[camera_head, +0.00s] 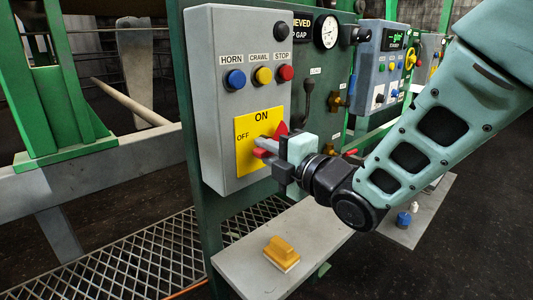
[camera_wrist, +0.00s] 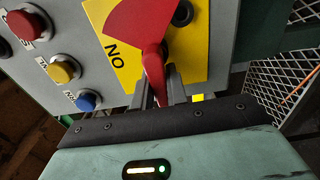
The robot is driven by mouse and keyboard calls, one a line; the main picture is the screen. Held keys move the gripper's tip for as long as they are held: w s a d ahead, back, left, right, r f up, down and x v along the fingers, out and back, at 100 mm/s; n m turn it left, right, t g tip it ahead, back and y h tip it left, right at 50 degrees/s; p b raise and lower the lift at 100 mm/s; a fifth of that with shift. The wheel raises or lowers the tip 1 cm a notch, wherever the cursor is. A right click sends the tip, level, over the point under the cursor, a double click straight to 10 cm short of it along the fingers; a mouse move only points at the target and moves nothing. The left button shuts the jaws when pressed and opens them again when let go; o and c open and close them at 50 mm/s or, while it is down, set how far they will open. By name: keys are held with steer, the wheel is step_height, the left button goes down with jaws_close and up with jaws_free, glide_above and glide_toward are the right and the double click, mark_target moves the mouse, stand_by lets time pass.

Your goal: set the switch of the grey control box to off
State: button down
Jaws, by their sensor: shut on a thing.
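The grey control box (camera_head: 226,95) stands at centre left in the head view, with a yellow switch plate (camera_head: 243,125) marked ON at the top and OFF at the left. The plate also shows in the wrist view (camera_wrist: 188,60). My gripper (camera_head: 268,146) is in front of the plate, its fingers shut on the red switch handle (camera_wrist: 154,65). A red wedge of the switch (camera_head: 283,128) shows above the fingers. In the head view the fingers hide much of the handle, so its exact setting is hard to read.
Blue (camera_head: 235,79), yellow (camera_head: 263,75) and red (camera_head: 286,72) buttons sit above the plate. A grey shelf (camera_head: 235,262) with a yellow block (camera_head: 281,253) lies below my gripper.

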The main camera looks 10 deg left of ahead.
steer(key=shift+f, duration=0.1)
steer(key=c, duration=1.4)
jaws_free()
steer(key=b+v, duration=1.1)
steer(key=v, duration=0.6)
steer(key=shift+b, duration=0.4)
steer(key=shift+s+d, duration=0.15)
